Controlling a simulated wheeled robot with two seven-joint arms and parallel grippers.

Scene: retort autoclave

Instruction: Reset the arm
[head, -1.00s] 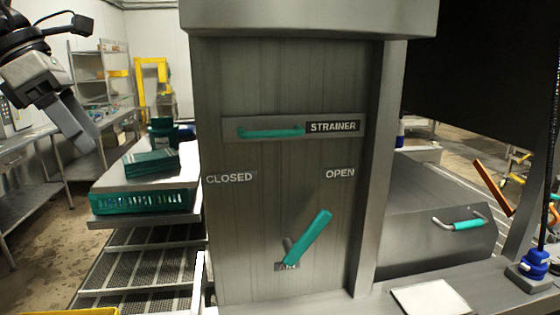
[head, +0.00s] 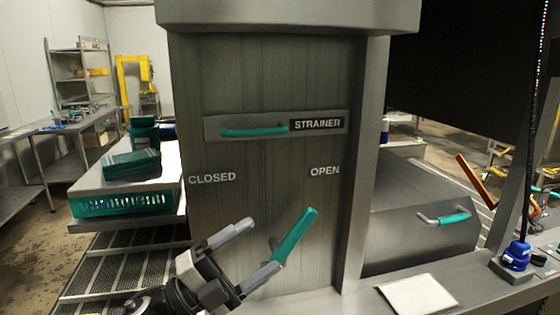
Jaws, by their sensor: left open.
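My left gripper (head: 246,250) comes in from the lower left in the head view. It is open and empty, with its two fingers pointing up and to the right. Just right of it is a teal lever handle (head: 296,235) on the grey metal cabinet (head: 262,85). The lever tilts up to the right, below the OPEN label (head: 325,170). The CLOSED label (head: 212,179) is to the left. The lower finger appears close to the lever's base; I cannot tell whether they touch. The lever's pivot is hidden behind the gripper. My right gripper does not show.
A strainer drawer with a teal handle (head: 254,131) is higher on the cabinet. A grey hood with a teal handle (head: 443,218) is to the right. A teal basket (head: 120,203) stands on a shelf to the left. A blue fitting (head: 516,257) is at the far right.

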